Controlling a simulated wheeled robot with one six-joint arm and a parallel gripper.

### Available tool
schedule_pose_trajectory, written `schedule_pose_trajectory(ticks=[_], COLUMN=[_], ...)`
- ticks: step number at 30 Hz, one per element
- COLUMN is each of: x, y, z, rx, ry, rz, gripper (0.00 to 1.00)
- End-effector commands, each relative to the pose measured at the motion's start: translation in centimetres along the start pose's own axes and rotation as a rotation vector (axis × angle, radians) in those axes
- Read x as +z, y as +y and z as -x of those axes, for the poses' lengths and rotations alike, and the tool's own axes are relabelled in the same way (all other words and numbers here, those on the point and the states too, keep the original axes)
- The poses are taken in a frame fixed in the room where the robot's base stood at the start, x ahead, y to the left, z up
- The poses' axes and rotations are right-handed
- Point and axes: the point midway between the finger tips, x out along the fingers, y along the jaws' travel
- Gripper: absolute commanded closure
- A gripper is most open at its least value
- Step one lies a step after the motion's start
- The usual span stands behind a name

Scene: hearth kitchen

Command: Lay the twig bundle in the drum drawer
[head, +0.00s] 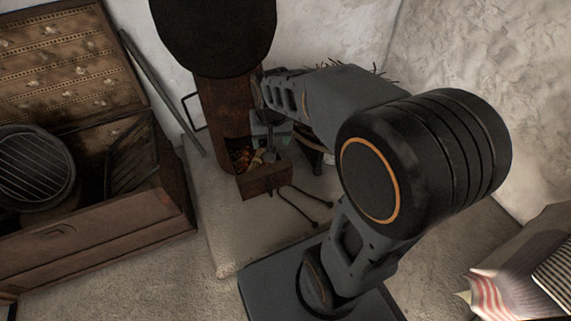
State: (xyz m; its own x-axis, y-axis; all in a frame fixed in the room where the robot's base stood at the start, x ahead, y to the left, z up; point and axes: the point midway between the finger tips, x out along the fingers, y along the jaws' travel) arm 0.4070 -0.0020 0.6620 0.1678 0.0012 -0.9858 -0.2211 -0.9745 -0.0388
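The drum drawer (264,183) is a small rusty brown box pulled out at the foot of a tall rusty drum (226,108). Orange-brown bits show at its left inside. My gripper (268,154) points down over the drawer's opening, with its dark fingers reaching near or into it. The fingers are small and dark, so I cannot tell whether they are open or shut, or hold anything. Thin dark twigs (384,72) stick up behind my arm by the wall; the rest of them is hidden. I cannot tell whether they are the twig bundle.
A pale plinth (232,244) carries the drum. Thin dark rods (305,208) extend from beside the drawer over it. An open brown chest (95,240) with a grated dark pot (35,168) stands at left. A dark pole (160,90) leans there. Striped cloth (503,298) lies lower right.

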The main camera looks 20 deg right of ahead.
Motion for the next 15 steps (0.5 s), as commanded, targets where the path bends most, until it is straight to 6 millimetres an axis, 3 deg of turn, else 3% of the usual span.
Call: schedule_pose_trajectory(ticks=[3, 6, 10, 15], x=[4.1, 6.6, 8.7, 9.8], y=[0.9, 1.5, 2.0, 2.0], z=[1.6, 2.0, 2.1, 2.1], rx=[-0.006, -0.008, -0.009, -0.009], ry=[0.033, 0.048, 0.062, 0.067], rz=[0.088, 0.147, 0.196, 0.220], gripper=[0.28, 0.28, 0.28, 0.28])
